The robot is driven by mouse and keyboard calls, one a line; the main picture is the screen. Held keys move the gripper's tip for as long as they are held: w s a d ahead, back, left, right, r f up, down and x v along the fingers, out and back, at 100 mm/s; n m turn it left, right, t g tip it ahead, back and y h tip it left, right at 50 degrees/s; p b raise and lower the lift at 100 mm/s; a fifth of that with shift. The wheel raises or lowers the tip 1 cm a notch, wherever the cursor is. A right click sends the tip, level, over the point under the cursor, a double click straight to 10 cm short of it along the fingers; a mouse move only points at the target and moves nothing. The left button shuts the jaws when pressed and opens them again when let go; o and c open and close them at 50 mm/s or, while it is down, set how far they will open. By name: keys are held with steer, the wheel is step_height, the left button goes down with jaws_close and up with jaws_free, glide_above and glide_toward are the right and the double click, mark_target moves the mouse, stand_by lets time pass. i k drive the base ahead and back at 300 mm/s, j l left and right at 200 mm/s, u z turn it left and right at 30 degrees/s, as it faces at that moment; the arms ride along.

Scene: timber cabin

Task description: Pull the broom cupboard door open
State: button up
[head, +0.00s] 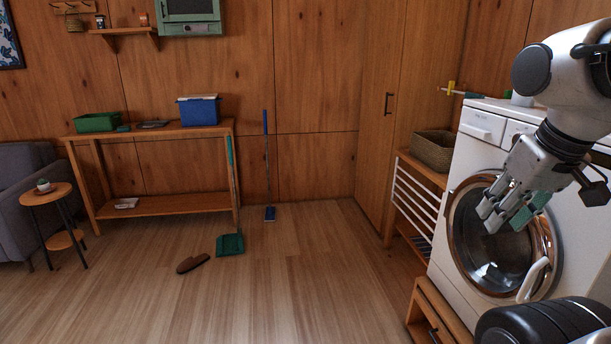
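The broom cupboard door (377,135) is a tall plain wooden panel at the back right of the head view, and it looks closed. Its dark vertical bar handle (389,104) is on the right part of the panel. My gripper (497,216) is at the right, in front of the washing machine and well apart from the handle. Its grey fingers point down and to the left and look spread, with nothing seen between them. A green piece shows just behind the fingers; I cannot tell what it is.
The washing machine (468,155) and a wooden rack with a wicker basket (434,147) stand right of the cupboard. A dustpan (230,244), brown brush (193,263) and blue mop (268,170) are left of it. The floor (330,280) before the cupboard is clear.

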mark_target(384, 20)
steer(key=i, duration=2.35)
steer(key=i+z, duration=0.15)
steer(key=i, duration=0.35)
steer(key=i+j+z, duration=0.2)
steer(key=i, duration=0.25)
steer(key=i+j+z, duration=0.15)
steer(key=i, duration=0.35)
